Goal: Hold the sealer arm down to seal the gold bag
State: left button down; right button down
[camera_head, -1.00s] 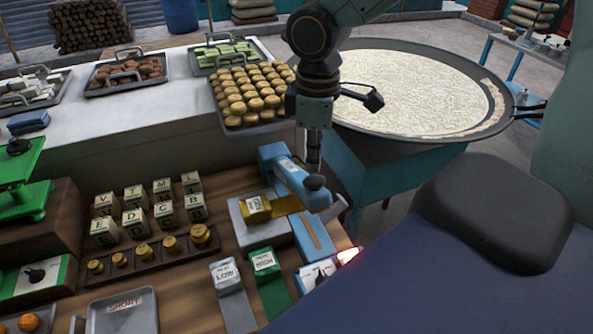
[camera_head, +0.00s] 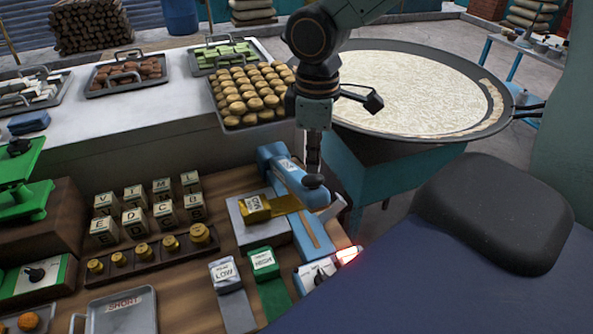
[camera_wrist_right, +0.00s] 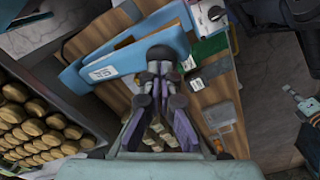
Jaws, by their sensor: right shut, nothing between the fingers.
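The blue sealer arm (camera_head: 285,173) is on the wooden bench, beside the pale sealer base (camera_head: 242,224). The gold bag (camera_head: 262,208) lies on the base with one end at the sealer, under or against the arm; exact contact is unclear. My right gripper (camera_head: 314,180) is shut and empty, pointing down with its tips at the near end of the sealer arm. In the right wrist view the shut fingers (camera_wrist_right: 160,58) overlap the blue arm (camera_wrist_right: 125,66). My left gripper is not in view.
A control box with a glowing red lamp (camera_head: 349,254) sits at the bench's right edge. Grey LOW (camera_head: 225,272) and green HIGH (camera_head: 264,262) holders stand in front. Lettered blocks (camera_head: 133,222) and brass weights (camera_head: 143,249) are left. A large pan (camera_head: 430,140) stands behind right.

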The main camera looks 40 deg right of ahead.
aim_at(319, 192)
jog(key=shift+w+a+f, duration=0.1)
jog(key=shift+w+f, duration=0.05)
jog(key=shift+f, duration=0.25)
jog(key=shift+f+b, duration=0.35)
jog(key=shift+b, duration=0.05)
jog(key=shift+f, duration=0.2)
jog(key=shift+s+f+b, duration=0.25)
jog(key=shift+f+b, duration=0.3)
jog(key=shift+s+a+f+b, duration=0.15)
jog(key=shift+s+f+b, duration=0.5)
jog(key=shift+f+b, duration=0.3)
jog(key=shift+f, duration=0.1)
jog(key=shift+s+a+f+b, duration=0.15)
jog(key=shift+s+f+b, duration=0.2)
jog(key=shift+f+b, duration=0.4)
jog(key=shift+s+a+f+b, duration=0.1)
jog(key=shift+s+f+b, duration=0.2)
jog(key=shift+f+b, duration=0.4)
jog(key=shift+f, duration=0.15)
